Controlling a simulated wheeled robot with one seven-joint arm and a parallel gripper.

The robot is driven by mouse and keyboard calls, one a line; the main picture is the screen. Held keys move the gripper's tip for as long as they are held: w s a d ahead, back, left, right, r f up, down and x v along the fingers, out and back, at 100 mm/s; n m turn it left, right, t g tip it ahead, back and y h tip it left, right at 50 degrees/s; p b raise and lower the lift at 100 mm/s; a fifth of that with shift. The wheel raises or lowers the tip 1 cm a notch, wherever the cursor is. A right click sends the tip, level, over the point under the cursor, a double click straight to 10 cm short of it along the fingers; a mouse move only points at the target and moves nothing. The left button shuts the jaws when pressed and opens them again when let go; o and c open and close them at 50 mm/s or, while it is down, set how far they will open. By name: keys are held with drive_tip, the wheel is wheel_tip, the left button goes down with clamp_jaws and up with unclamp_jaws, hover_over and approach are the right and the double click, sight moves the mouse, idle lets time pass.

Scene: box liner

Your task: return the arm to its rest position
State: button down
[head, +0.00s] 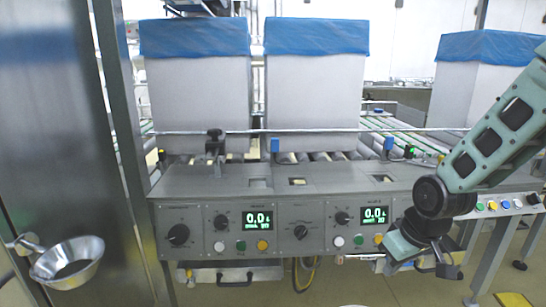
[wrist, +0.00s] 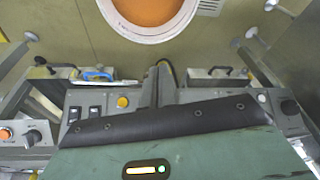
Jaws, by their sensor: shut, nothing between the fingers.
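My arm (head: 492,140) comes in from the right in the head view, bent at a dark joint, with its lower end hanging in front of the right part of the grey control panel (head: 290,190). My gripper (wrist: 160,72) shows in the wrist view as two dark fingers close together, shut and empty. In the head view its fingertips are small and hard to make out. Nothing is held.
Two white boxes with blue liners (head: 195,90) (head: 315,90) stand behind the panel; another lined box (head: 480,80) stands at the right. A metal bowl (head: 68,262) is at the left, beside a steel post (head: 122,140). An orange-topped round container (wrist: 150,10) is on the floor.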

drive_tip(key=s+a+r+n+g, duration=0.1)
drive_tip(key=s+a+r, duration=0.25)
drive_tip(key=s, duration=0.45)
drive_tip(key=s+a+r+n+g, duration=0.1)
drive_tip(key=s+a+r, duration=0.1)
drive_tip(key=s+a, duration=0.4)
drive_tip(key=s+a+r+n+g, duration=0.1)
drive_tip(key=s+a+r, duration=0.15)
drive_tip(key=s, duration=0.65)
wheel_tip(320, 180, up, 31)
drive_tip(key=p, duration=3.1)
drive_tip(key=shift+s+h, duration=0.15)
drive_tip(key=shift+h, duration=0.25)
